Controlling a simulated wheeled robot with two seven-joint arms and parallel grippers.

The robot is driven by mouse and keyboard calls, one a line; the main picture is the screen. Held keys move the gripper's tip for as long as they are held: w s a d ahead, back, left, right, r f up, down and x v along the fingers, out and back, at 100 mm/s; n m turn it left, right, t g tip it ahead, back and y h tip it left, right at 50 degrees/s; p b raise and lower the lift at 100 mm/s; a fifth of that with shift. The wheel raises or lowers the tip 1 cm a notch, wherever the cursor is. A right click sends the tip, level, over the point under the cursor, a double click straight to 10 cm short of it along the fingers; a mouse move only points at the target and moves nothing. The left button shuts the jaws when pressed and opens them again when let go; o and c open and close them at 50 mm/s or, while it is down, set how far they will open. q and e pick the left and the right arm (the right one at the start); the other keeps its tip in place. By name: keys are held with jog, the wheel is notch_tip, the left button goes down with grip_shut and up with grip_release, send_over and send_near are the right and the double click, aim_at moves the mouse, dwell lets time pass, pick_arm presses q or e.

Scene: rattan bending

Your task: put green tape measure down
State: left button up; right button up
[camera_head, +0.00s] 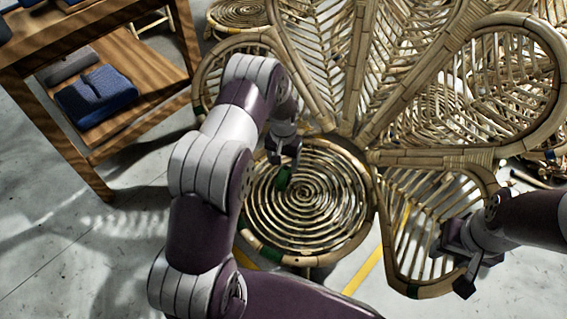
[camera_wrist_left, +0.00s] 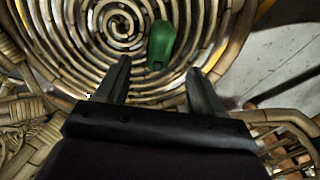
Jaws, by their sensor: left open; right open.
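The green tape measure (camera_head: 284,178) lies on the round spiral rattan seat (camera_head: 325,215), left of the seat's centre. It also shows in the left wrist view (camera_wrist_left: 161,45), just beyond the fingertips and between their lines. My left gripper (camera_head: 283,158) is above the seat, close to the tape measure; in the left wrist view its two fingers (camera_wrist_left: 158,78) are apart with nothing between them. My right gripper (camera_head: 465,272) is open at the lower right, in front of a rattan loop panel, and appears empty.
Large rattan loop panels (camera_head: 355,80) rise behind the seat and to its right. A wooden shelf (camera_head: 135,115) with folded blue cloth (camera_head: 97,95) stands at the upper left. The grey floor (camera_head: 80,250) at the lower left is clear.

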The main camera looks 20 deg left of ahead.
pick_arm(q)
jog(key=s+d+r, duration=0.2)
jog(key=s+r, duration=0.1)
jog(key=r, duration=0.7)
jog(key=s+d+r, duration=0.2)
jog(key=s+r, duration=0.3)
jog(key=s, duration=0.4)
jog(key=s+d+r+t, duration=0.1)
jog(key=s+d+r, duration=0.1)
jog(key=s+r, duration=0.4)
jog(key=s, duration=0.3)
jog(key=shift+r+p, duration=0.3)
